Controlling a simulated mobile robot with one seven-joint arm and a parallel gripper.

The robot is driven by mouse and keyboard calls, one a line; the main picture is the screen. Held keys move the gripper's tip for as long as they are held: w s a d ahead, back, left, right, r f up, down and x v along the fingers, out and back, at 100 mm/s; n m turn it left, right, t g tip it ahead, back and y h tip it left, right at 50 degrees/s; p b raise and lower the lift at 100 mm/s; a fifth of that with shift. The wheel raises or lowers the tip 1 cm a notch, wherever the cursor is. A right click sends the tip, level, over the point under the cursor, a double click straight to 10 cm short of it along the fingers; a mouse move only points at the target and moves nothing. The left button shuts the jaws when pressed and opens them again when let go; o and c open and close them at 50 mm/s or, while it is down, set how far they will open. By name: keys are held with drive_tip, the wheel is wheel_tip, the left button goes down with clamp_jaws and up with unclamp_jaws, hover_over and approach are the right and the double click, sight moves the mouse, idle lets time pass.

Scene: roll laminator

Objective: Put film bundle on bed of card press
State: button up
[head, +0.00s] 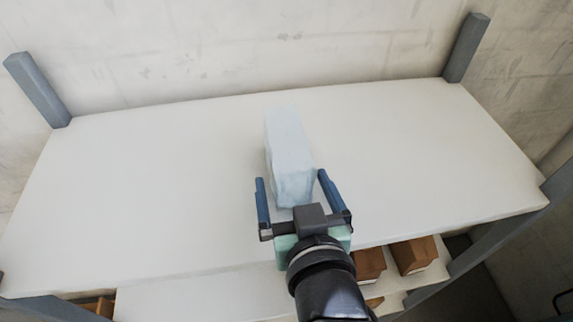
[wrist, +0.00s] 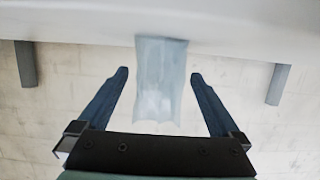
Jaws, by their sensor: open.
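The film bundle (head: 287,150) is a pale blue, translucent-looking block standing on the white shelf top. My gripper (head: 290,176) is open at its near end, one blue finger on each side. The near end of the bundle appears to lie between the fingers, with a gap on both sides. In the wrist view, the bundle (wrist: 160,85) shows between the two spread fingers of my gripper (wrist: 159,73). I cannot tell whether any finger touches it. No card press shows in either view.
The white shelf top (head: 420,150) is otherwise bare, with wide free room left and right. Grey-blue posts (head: 465,48) stand at its corners, and a concrete wall (head: 230,40) is behind. Brown boxes (head: 414,255) sit on a lower shelf under the front edge.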

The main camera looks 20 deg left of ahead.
sight(288, 175)
drive_tip(key=w+a+p, duration=0.2)
drive_tip(key=w, duration=0.1)
drive_tip(key=shift+w+a+f, duration=0.3)
drive_tip(key=shift+w, duration=0.15)
drive_tip(key=c, duration=1.3)
wheel_tip(288, 175, up, 10)
drive_tip(key=shift+f+b, duration=0.1)
drive_tip(key=shift+b, duration=0.35)
